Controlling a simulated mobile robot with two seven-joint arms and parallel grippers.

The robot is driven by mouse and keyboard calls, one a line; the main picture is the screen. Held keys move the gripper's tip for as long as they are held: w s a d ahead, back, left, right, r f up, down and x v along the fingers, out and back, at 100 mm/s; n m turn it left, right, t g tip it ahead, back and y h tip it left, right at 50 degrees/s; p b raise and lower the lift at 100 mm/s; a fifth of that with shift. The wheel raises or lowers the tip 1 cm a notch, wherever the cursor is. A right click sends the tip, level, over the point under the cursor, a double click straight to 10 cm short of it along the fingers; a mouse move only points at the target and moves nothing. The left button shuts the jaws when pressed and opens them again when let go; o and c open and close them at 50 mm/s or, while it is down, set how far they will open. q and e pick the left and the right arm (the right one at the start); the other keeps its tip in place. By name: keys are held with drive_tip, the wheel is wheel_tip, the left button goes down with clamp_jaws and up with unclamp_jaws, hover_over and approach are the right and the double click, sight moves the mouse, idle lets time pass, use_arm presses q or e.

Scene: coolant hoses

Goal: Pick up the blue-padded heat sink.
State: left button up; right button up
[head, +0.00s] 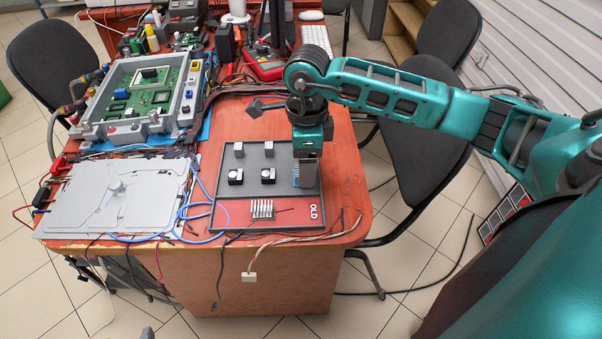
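A dark tray (226,188) lies on the red table. At its right side a grey finned heat sink with blue on it (307,178) shows just below my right gripper (305,160). My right gripper points down over it from above. Its fingertips are too small and too hidden to tell whether they are apart from the heat sink or closed on it. My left gripper is not in view.
The tray's red front strip, marked OLD, holds a silver finned heat sink (262,209). Several small blocks (268,175) stand left of my gripper. A grey panel (115,197) with cables lies left, an open circuit-board housing (148,95) behind it. Loose wires (310,237) cross the front edge.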

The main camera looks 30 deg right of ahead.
drive_tip(key=shift+f, duration=0.8)
drive_tip(key=shift+c, duration=0.2)
drive_tip(key=shift+r, duration=0.1)
drive_tip(key=c, duration=1.1)
wheel_tip(320, 180, up, 20)
drive_tip(key=p, duration=0.3)
